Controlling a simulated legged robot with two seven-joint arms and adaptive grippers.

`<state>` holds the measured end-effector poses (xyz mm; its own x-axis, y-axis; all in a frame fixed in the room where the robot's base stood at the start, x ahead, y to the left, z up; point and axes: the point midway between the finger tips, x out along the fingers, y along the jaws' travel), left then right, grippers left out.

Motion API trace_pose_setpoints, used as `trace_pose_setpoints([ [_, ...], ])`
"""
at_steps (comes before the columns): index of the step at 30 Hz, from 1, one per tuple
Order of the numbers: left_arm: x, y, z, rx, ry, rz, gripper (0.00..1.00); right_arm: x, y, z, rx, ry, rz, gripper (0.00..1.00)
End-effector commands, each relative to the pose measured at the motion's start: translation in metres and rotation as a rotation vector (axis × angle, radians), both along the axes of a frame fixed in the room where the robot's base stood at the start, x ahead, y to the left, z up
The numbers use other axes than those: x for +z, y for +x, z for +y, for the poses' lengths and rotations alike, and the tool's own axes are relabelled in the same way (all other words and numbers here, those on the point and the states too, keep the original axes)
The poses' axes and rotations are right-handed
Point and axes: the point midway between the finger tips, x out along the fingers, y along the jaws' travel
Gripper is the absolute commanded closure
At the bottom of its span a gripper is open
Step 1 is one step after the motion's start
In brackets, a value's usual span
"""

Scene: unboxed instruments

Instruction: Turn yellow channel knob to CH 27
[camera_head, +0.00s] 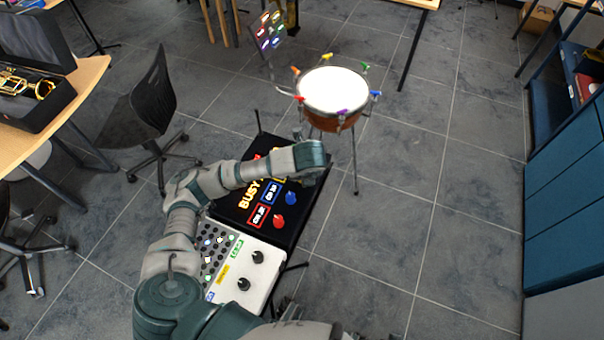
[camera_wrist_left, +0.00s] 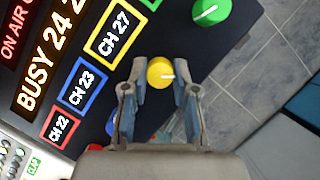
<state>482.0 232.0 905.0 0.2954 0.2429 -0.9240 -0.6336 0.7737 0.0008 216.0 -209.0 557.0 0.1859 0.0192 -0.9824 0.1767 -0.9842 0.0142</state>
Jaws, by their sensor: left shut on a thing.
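The yellow channel knob (camera_wrist_left: 158,70) sits on the black console panel (camera_wrist_left: 150,40) in the left wrist view, with its white pointer line toward the right. The yellow-framed display (camera_wrist_left: 114,32) beside it reads CH 27. My left gripper (camera_wrist_left: 162,86) has one finger on each side of the yellow knob and is shut on it. In the head view my left arm reaches over the panel, its gripper end (camera_head: 312,158) hiding the yellow knob. My right gripper is not in view.
A green knob (camera_wrist_left: 211,11) lies beyond the yellow one. Blue (camera_head: 291,198) and red (camera_head: 278,222) knobs sit on the near side, beside displays CH 23 (camera_wrist_left: 83,83) and CH 22 (camera_wrist_left: 59,127). A mixer (camera_head: 262,276) adjoins the panel; a drum (camera_head: 333,91) stands behind.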

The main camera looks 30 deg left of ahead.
Motion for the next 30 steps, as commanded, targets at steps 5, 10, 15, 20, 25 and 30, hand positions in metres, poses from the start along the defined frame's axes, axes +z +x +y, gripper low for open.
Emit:
trace_pose_setpoints([
  [5,0.002,0.002,0.001,0.003,-0.001,-0.008,0.57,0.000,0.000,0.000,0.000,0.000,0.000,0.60],
  [10,0.001,0.001,0.001,0.002,0.000,-0.006,0.48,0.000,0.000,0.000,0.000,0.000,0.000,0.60],
  [15,0.002,0.000,0.000,0.001,0.000,-0.005,0.48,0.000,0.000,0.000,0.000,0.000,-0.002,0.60],
  [20,0.012,-0.002,-0.002,-0.003,0.000,-0.009,0.48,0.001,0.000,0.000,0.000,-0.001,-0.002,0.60],
  [25,0.037,-0.009,-0.008,-0.002,0.001,-0.010,0.48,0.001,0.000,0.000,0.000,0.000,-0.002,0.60],
  [30,0.069,-0.019,-0.016,-0.002,0.000,-0.011,0.48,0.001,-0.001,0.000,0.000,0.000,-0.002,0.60],
])
